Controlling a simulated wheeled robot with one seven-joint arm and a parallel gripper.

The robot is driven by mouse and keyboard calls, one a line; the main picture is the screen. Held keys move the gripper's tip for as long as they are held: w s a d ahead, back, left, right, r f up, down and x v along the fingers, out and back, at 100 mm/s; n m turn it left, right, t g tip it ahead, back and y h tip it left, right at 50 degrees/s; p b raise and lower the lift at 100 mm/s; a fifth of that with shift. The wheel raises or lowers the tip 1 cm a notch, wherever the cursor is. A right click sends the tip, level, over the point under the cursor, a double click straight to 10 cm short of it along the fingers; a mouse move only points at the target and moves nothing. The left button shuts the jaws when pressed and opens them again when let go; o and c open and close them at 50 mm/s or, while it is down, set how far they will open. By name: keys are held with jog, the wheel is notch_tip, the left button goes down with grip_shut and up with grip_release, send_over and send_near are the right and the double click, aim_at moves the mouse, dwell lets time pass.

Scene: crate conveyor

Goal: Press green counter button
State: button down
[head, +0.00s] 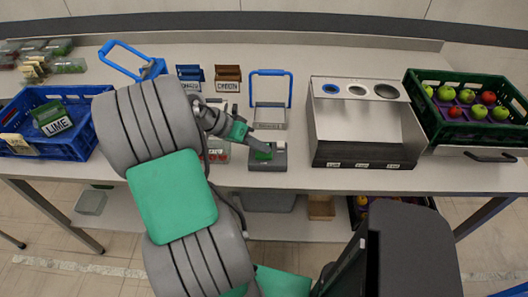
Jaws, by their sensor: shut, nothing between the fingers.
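The green counter button (263,155) sits on top of a small grey box on the counter, in the middle of the head view. My gripper (264,147) is shut and empty. Its tips are right at the far edge of the green button and cover part of it. I cannot tell whether they touch it or hover just above. My arm reaches in from the lower left.
A second grey box (217,155) stands to the left, partly behind my arm. A metal unit with three round openings (345,120) stands to the right, then a green crate of apples (462,133). A blue crate (75,145) holds a LIME box. Blue-handled stand (270,117) is behind the button.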

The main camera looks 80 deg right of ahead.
aim_at(260, 155)
jog(key=shift+r, duration=0.4)
notch_tip(260, 155, up, 5)
jog(key=p, duration=0.4)
jog(key=shift+r+p, duration=0.15)
jog(key=shift+p, duration=0.25)
